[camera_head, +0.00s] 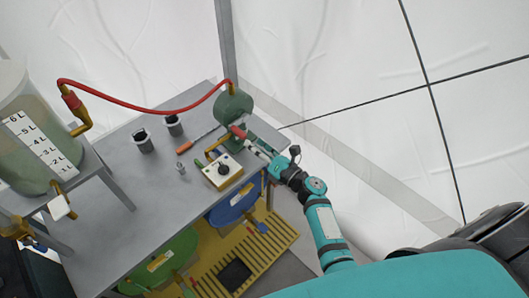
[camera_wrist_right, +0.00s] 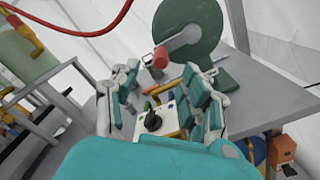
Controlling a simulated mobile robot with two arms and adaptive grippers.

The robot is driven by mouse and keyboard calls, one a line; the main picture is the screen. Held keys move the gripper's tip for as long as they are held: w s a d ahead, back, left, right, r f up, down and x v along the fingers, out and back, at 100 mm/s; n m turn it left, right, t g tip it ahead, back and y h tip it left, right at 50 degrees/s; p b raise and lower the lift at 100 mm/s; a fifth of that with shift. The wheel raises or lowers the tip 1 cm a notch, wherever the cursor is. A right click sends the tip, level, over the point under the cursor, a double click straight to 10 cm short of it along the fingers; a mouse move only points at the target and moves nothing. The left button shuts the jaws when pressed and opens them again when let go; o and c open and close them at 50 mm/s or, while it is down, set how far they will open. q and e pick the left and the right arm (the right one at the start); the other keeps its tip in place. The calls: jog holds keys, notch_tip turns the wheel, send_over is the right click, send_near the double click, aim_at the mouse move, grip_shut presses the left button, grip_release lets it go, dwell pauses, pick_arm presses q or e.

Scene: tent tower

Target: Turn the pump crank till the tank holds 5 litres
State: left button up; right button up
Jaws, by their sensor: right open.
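The green pump (camera_head: 233,104) stands at the far corner of the grey table; it also shows in the wrist view (camera_wrist_right: 207,38). Its crank has a grey arm and a red handle (camera_wrist_right: 160,57). My right gripper (camera_wrist_right: 160,72) is open, its fingers spread to either side of the handle in the picture; whether the handle is inside the jaws I cannot tell. In the head view my right gripper (camera_head: 249,143) is close by the crank. The clear tank (camera_head: 22,140) at the left carries a litre scale and greenish contents; I cannot read the level exactly. My left gripper is not in view.
A red hose (camera_head: 150,107) joins tank and pump. A pale box with a black knob (camera_head: 223,170) sits near my right gripper. Two grey cups (camera_head: 144,143) and an orange-handled tool (camera_head: 190,143) are on the table (camera_head: 150,195). Blue (camera_head: 233,202) and green reels lie below.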

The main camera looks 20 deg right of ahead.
jog(key=v, duration=0.4)
dwell(0.4)
jog(key=s+a+f+n+g+h, duration=0.1)
jog(key=s+f+n+g, duration=0.2)
jog(key=s+f+n, duration=0.6)
jog(key=s+a+f+n+g+h, duration=0.1)
jog(key=s+f+n+g, duration=0.3)
jog(key=f, duration=0.9)
jog(key=s+a+f+n+g+h, duration=0.1)
jog(key=s+a+f+n+g, duration=0.15)
jog(key=s+f+n, duration=0.6)
jog(key=s+d+f+n+g+h, duration=0.1)
jog(key=s+d+f+n+g, duration=0.1)
jog(key=s+f+n, duration=0.2)
jog(key=s+d+f+n+g+h+b, duration=0.1)
jog(key=s+f+n, duration=0.4)
jog(key=s+n, duration=0.5)
jog(key=s+d+f+n+g+h, duration=0.1)
jog(key=s+d+f+n+g, duration=0.2)
jog(key=s+n, duration=0.4)
jog(key=s+f, duration=0.1)
jog(key=s, duration=0.2)
jog(key=shift+d+f+n+h, duration=0.35)
jog(key=shift+d+h, duration=0.05)
